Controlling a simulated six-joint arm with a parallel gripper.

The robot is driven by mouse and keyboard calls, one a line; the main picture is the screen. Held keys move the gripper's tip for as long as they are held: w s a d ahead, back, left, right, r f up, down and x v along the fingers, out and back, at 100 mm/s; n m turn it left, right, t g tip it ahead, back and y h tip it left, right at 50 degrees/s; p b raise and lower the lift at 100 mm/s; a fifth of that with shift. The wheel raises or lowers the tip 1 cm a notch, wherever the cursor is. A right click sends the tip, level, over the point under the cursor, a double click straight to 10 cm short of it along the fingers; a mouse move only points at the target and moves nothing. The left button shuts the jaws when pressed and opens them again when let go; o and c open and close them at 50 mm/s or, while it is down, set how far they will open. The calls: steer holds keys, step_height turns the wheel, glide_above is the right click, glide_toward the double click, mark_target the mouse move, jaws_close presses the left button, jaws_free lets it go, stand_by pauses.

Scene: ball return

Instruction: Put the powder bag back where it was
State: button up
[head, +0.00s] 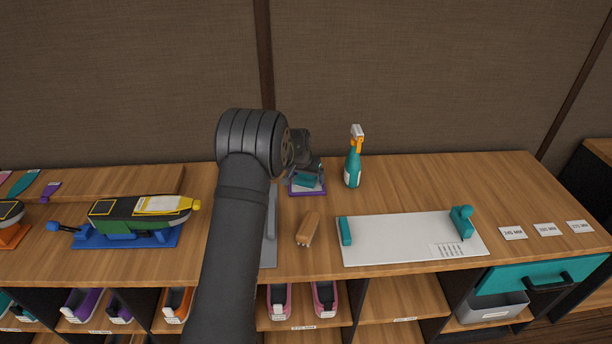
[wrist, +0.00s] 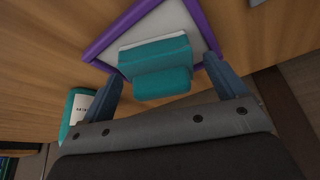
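A teal bag-like thing with a pale top edge, seemingly the powder bag (wrist: 160,68), lies on a light tray with a purple rim (wrist: 118,34). In the head view the bag (head: 304,180) and the tray (head: 309,193) are at the back of the counter, partly hidden by my arm. My gripper (wrist: 172,88) is open, with one finger on each side of the bag. The left finger is close to the bag's left edge; a clear gap shows on the right. I cannot tell whether the left finger touches it. In the head view my gripper (head: 316,168) is just above the tray.
A teal spray bottle (head: 353,168) stands right of the tray and shows at the wrist view's left (wrist: 76,108). A brown brush (head: 308,228) lies in front. A white board (head: 400,240) is at right, a shoe on a blue stand (head: 125,240) at left.

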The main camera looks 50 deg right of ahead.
steer(key=shift+r, duration=0.1)
steer(key=v, duration=1.2)
steer(key=x, duration=1.2)
steer(key=shift+r, duration=1.2)
steer(key=shift+f, duration=0.1)
